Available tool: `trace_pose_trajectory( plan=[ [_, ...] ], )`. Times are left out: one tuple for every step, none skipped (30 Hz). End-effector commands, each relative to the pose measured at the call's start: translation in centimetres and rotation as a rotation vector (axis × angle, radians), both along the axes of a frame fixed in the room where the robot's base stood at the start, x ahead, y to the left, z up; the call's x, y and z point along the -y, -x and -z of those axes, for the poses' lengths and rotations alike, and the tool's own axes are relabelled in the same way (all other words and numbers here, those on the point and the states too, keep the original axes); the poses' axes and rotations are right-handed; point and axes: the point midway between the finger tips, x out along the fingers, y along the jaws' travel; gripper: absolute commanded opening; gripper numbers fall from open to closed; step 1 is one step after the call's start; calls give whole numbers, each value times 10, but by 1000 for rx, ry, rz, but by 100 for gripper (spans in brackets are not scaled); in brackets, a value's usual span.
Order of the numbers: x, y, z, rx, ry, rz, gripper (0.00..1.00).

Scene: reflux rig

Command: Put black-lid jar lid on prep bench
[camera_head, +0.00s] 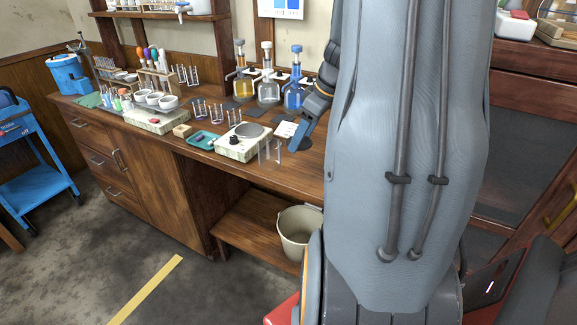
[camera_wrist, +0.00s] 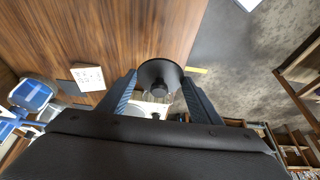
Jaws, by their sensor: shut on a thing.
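In the wrist view my gripper (camera_wrist: 160,78) is shut on a dark round piece with a small knob, which looks like the black jar lid (camera_wrist: 157,68). The lid sits between the two grey-blue fingers, with the wooden prep bench (camera_wrist: 110,35) beyond it. In the head view my gripper (camera_head: 301,128) hangs over the right part of the bench (camera_head: 185,135). A dark round shape shows just below the fingers there; I cannot tell whether it touches the bench. My arm hides the bench further right.
Blue (camera_head: 293,92), clear (camera_head: 267,90) and amber (camera_head: 241,86) flasks stand behind my gripper. A hotplate (camera_head: 245,140) and small glass tubes stand to its left. A white label card (camera_head: 286,129) lies close by. A bucket (camera_head: 298,228) stands on the shelf below.

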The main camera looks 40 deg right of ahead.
Motion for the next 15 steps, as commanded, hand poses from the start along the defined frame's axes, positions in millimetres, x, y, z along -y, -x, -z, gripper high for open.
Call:
trace_pose_trajectory(
  plan=[
    [0, 1, 3, -2, -2, 0, 36],
    [-1, 1, 7, -2, -3, 0, 36],
    [-1, 1, 12, -2, -3, 2, 36],
    [-1, 1, 18, -4, -5, 1, 36],
    [-1, 1, 23, -4, -5, 1, 36],
    [-1, 1, 30, -4, -4, 1, 36],
    [-1, 1, 36, -4, -5, 1, 36],
    [-1, 1, 40, -3, -4, 1, 36],
    [-1, 1, 46, -2, -3, 2, 36],
    [-1, 1, 50, -2, -3, 2, 36],
    [-1, 1, 52, -2, -2, 1, 36],
    [0, 0, 55, -2, -1, 1, 36],
    [0, 0, 57, 0, -1, 1, 36],
    [0, 0, 60, 0, -1, 1, 36],
    [-1, 0, 63, -1, -2, 1, 36]
  ],
)
